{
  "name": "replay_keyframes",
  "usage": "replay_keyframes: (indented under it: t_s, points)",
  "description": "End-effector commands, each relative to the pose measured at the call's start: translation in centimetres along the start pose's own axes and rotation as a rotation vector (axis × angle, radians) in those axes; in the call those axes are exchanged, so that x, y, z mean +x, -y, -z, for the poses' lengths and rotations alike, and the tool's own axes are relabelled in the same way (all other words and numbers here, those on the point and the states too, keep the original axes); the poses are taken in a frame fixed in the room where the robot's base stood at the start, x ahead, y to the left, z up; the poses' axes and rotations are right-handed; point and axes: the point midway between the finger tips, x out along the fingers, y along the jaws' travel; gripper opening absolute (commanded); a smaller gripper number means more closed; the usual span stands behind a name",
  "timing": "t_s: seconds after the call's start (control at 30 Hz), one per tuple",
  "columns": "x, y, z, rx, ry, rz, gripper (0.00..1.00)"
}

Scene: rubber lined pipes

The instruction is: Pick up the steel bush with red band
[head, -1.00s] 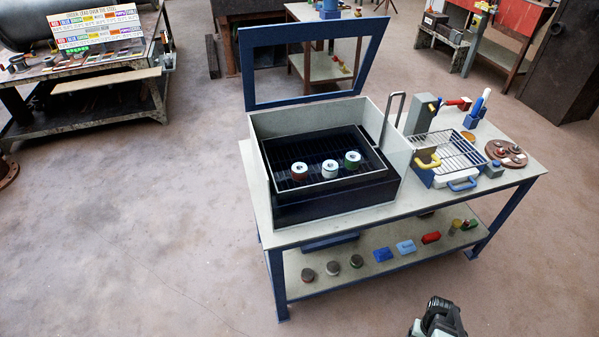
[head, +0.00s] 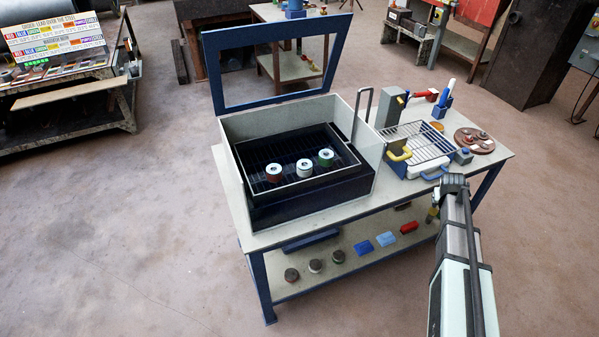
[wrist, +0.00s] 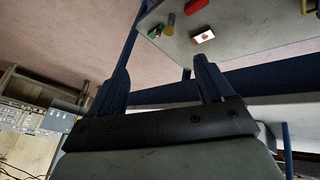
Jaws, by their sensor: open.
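The steel bush with red band (head: 273,173) stands at the left of a row of three in the dark tray (head: 262,190) inside the open box. A white-banded bush (head: 304,168) is in the middle and a green-banded bush (head: 326,158) at the right. My gripper's two fingers show in the wrist view (wrist: 163,78), spread apart with nothing between them. In the head view my arm rises at the lower right, in front of the bench and well away from the bushes. The bushes are not in the wrist view.
The box's walls (head: 240,128) and raised framed lid (head: 212,75) surround the tray; a tall handle (head: 370,92) stands at its right. A wire rack (head: 420,145) and round brown plate (head: 474,141) share the bench. The lower shelf holds several dark round pieces and coloured blocks.

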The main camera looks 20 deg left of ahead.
Motion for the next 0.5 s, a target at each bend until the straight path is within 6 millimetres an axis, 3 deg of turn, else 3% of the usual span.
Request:
replay_keyframes:
  t_s: [0.03, 0.27, 0.37, 0.5]
  points:
    - [-0.9, -0.6, 2.6, -0.006, -0.032, -0.010, 0.81]
    - [-6.1, -1.6, 11.6, -0.044, -0.149, -0.037, 0.81]
    - [-8.8, -1.2, 15.2, -0.067, -0.188, -0.038, 0.81]
    - [-13.3, 0.9, 20.4, -0.115, -0.233, -0.022, 0.81]
